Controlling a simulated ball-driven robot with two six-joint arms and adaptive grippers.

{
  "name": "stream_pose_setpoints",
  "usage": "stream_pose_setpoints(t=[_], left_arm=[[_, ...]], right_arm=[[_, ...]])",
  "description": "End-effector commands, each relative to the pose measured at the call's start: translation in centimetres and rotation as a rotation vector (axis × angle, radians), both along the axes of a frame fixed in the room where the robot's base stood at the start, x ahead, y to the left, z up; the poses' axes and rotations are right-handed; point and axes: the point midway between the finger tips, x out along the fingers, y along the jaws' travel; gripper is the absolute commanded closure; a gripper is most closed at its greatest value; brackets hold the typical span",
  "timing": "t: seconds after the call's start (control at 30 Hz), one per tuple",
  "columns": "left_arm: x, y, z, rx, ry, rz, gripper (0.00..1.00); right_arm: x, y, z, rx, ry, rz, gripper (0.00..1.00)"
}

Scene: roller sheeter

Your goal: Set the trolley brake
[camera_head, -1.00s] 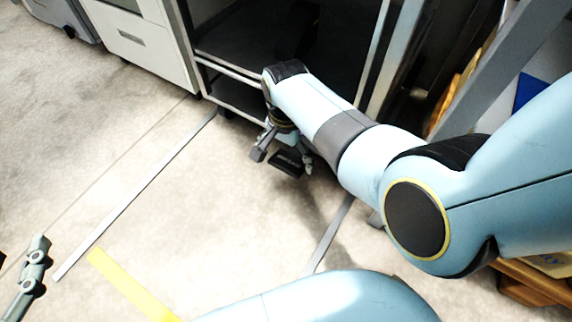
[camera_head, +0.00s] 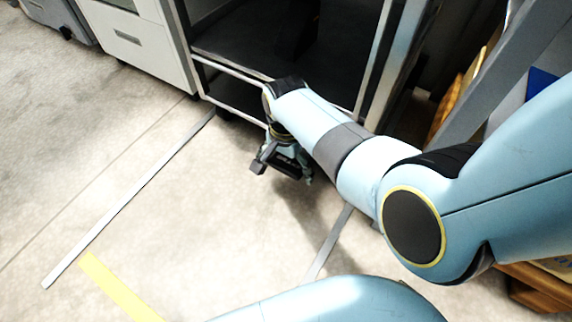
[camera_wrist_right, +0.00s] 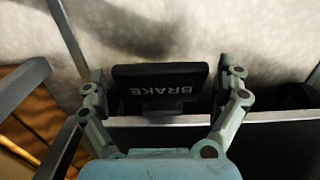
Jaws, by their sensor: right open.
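The trolley (camera_head: 235,68) is a metal frame with dark shelves at the top middle of the head view. Its brake pedal (camera_wrist_right: 160,78) is a black plate marked BRAKE in the wrist view, on a short stem at the trolley's lower edge. My right gripper (camera_wrist_right: 163,90) is open, with one finger to each side of the pedal. Small gaps seem to remain between fingers and pedal; I cannot tell if either touches. In the head view my right gripper (camera_head: 284,166) is low in front of the trolley and largely covers the pedal. My left gripper is out of view.
A white drawer cabinet (camera_head: 140,45) stands left of the trolley. Grey floor strips (camera_head: 130,198) and a yellow strip (camera_head: 115,285) mark the floor. Wooden items (camera_head: 535,285) are at the right edge. The floor in front of the trolley is clear.

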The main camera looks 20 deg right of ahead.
Motion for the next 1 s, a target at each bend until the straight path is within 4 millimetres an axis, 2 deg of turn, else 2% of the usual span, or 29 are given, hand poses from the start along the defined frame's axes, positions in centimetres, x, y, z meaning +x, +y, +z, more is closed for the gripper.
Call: stream_pose_setpoints(t=[0.33, 0.9, 1.0], left_arm=[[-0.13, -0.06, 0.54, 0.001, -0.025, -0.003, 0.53], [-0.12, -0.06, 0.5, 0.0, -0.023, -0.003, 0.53], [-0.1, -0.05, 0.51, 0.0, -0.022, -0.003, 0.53]], right_arm=[[0.04, -0.01, -0.08, 0.0, -0.001, 0.0, 0.0], [0.0, -0.01, -0.1, 0.0, 0.0, 0.0, 0.72], [-0.03, -0.07, -0.11, -0.002, 0.0, 0.001, 0.72]])
